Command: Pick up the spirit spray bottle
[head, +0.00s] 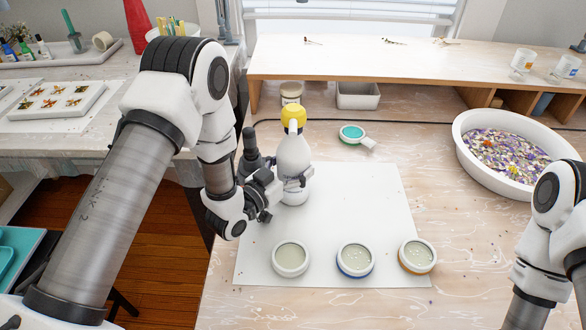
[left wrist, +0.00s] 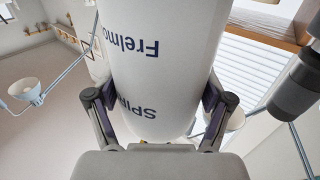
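The spirit spray bottle (head: 293,155) is white with a yellow top and stands upright at the back left of the white sheet. My left gripper (head: 284,187) is at its lower body, with the fingers on either side of it. In the left wrist view the bottle (left wrist: 165,60) fills the middle, with dark blue lettering partly visible. The two fingers of my left gripper (left wrist: 160,112) press against both sides of it. My right arm shows at the right edge of the head view, but its gripper is out of view.
Three round molds (head: 291,258) (head: 355,259) (head: 417,255) lie along the front of the white sheet (head: 375,205). A teal-topped round item (head: 352,133) lies behind it. A white basin (head: 466,153) of petals stands at the right. A wooden shelf (head: 350,62) spans the back.

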